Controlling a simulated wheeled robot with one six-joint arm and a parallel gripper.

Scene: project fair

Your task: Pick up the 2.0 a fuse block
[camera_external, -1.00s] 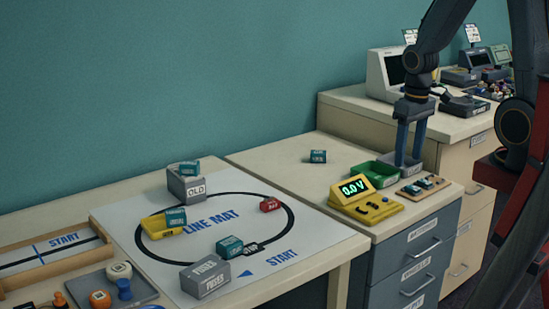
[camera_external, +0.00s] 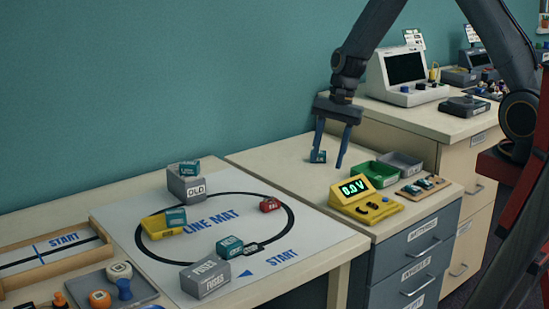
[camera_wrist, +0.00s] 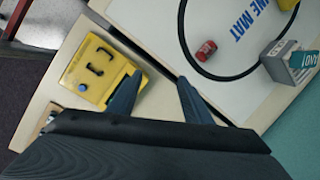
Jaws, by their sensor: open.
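Several teal fuse blocks show in the external view, but their ratings are too small to read, so I cannot tell which is 2.0 A. Others are on the grey OLD box (camera_external: 189,168), at the yellow tray (camera_external: 160,229) and by the grey FUSES box (camera_external: 229,246). A red block (camera_external: 270,204) lies on the line mat; it also shows in the wrist view (camera_wrist: 206,50). The wrist view does not show that block.
A yellow meter (camera_external: 366,202) reading 0.0 V stands in front of my gripper. A green bin (camera_external: 375,174) and a grey bin (camera_external: 402,163) are to its right. The teal wall (camera_external: 150,80) runs behind the desks.

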